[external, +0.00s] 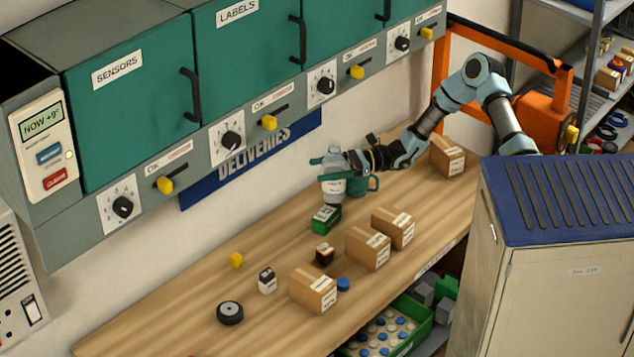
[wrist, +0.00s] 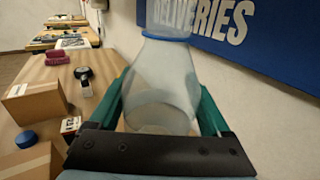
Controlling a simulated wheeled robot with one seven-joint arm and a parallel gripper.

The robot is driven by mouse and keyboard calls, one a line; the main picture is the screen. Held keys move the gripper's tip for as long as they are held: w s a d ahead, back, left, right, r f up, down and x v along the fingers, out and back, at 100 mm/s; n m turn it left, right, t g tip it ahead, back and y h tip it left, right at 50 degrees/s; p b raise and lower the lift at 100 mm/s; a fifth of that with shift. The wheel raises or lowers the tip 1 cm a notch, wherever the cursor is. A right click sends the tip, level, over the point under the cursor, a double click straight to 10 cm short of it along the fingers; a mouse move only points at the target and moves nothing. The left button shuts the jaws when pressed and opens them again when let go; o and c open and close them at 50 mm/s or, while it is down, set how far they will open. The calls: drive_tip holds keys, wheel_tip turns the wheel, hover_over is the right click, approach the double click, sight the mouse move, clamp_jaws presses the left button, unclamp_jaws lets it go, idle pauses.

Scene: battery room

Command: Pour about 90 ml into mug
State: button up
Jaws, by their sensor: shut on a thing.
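A pale, translucent bottle (external: 333,189) stands roughly upright over the wooden bench, and it fills the middle of the wrist view (wrist: 165,75). My gripper (external: 331,163) is shut on it, with green fingers on both sides of its body in the wrist view (wrist: 163,108). The bottle has a blue band at its narrow upper end in the wrist view. I cannot tell whether its base touches the bench, or the liquid level in it. A teal mug (external: 363,185) stands just right of the bottle, partly hidden by it and my gripper. The mug's inside is hidden.
A green box (external: 325,218) is in front of the bottle. Several cardboard boxes (external: 368,248) line the bench's front side, with a small dark box (external: 324,253) and blue cap (external: 343,285) nearby. Teal cabinets (external: 245,50) overhang the back. The bench's left part is mostly free.

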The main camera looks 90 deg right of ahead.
sight(343, 163)
drive_tip(key=s+d+m+h+p, duration=0.1)
drive_tip(key=s+d+m+h, duration=0.1)
drive_tip(key=s, duration=0.3)
drive_tip(key=shift+s+d+f+t+h, duration=0.3)
drive_tip(key=shift+d+f+h, duration=0.1)
drive_tip(key=shift+h, duration=0.3)
drive_tip(key=shift+r+m+p, duration=0.15)
drive_tip(key=shift+m+p, duration=0.15)
drive_tip(key=shift+d+r+m+t, duration=0.1)
drive_tip(key=shift+d+m+t, duration=0.15)
drive_tip(key=shift+m, duration=0.45)
drive_tip(key=shift+d+m+t, duration=0.2)
drive_tip(key=shift+m+t, duration=0.05)
drive_tip(key=shift+m, duration=0.75)
drive_tip(key=shift+s+d+f+m+t+h+b, duration=0.25)
drive_tip(key=shift+f+m+h+b, duration=0.55)
drive_tip(key=shift+m, duration=1.5)
drive_tip(key=shift+w+d+f+m+t+h+b, duration=0.1)
drive_tip(key=shift+w+f+m+t+h+b, duration=0.2)
drive_tip(key=shift+f+m+h+b, duration=1.3)
drive_tip(key=shift+s+d+r+m+t+y+b, duration=0.15)
drive_tip(key=shift+m+t+y+b, duration=0.25)
drive_tip(key=shift+m, duration=2.6)
